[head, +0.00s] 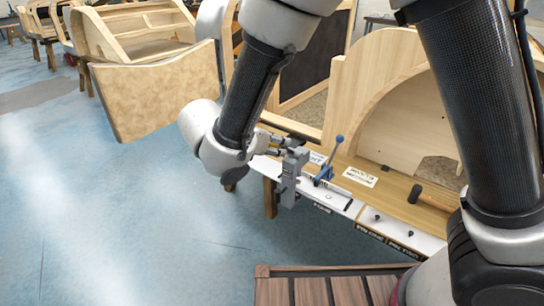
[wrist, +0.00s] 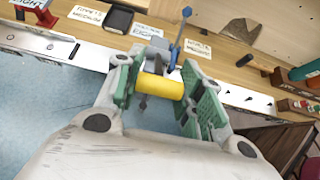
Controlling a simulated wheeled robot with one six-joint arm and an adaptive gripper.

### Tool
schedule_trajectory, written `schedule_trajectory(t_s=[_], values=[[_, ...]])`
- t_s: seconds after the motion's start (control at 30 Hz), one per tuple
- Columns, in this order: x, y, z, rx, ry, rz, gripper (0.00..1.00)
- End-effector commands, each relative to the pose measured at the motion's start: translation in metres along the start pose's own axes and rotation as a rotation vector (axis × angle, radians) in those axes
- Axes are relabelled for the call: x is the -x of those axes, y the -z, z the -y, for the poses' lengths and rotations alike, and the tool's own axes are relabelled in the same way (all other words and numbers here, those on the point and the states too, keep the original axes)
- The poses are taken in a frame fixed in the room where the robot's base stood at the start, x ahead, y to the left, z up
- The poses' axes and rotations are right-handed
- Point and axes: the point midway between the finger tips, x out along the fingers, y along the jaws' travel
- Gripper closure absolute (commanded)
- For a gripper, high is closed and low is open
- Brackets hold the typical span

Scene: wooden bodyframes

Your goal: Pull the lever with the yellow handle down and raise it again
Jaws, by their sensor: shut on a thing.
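The yellow handle (wrist: 160,87) of the lever lies crosswise between the green-padded fingers of my gripper (wrist: 160,90) in the wrist view. The fingers are shut on it, one pad at each end. A grey lever part shows behind the handle. In the head view my gripper (head: 274,146) is at the grey lever mechanism (head: 290,178) on the front edge of the bench. The yellow handle cannot be made out clearly there, as my wrist and fingers cover it.
A white label (head: 361,177), a black knob (head: 414,193) and a wooden-slatted surface (head: 320,288) lie to the right. Blue floor is open at left.

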Motion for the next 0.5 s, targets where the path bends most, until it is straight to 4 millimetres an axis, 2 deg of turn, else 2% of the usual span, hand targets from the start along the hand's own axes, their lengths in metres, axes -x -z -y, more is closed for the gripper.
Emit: schedule_trajectory(t_s=[0.1, 0.4, 0.5], values=[[-0.003, -0.019, 0.000, -0.010, 0.000, -0.111, 1.00], [-0.016, -0.053, 0.000, -0.011, 0.001, -0.374, 1.00], [-0.021, -0.060, 0.000, -0.004, 0.002, -0.368, 1.00]])
